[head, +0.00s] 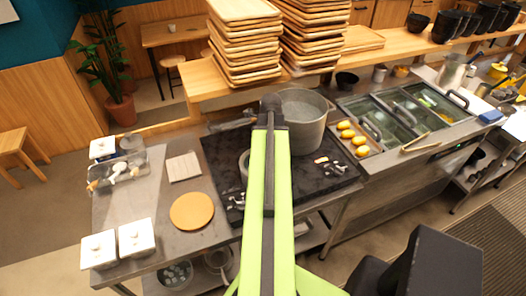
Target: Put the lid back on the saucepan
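A tall grey metal pot (309,137) stands at the back of the black stove top, open at the top with a pale grey inside. A second, smaller pan (244,163) shows only as a rim beside my arm, which hides the rest of it. I cannot tell which is the saucepan. A flat round orange-tan disc (192,211), possibly the lid, lies on the steel counter left of the stove. My gripper (272,103) is at the far end of my green arm, overlapping the tall pot's left side in the picture. Its fingers cannot be made out.
The stove top (222,155) carries knobs at its front. White lidded boxes (137,238), a utensil tray (118,172) and a folded cloth (183,167) are on the left counter (150,205). Yellow items (346,133) lie right of the pot. Stacked wooden trays (243,45) stand behind.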

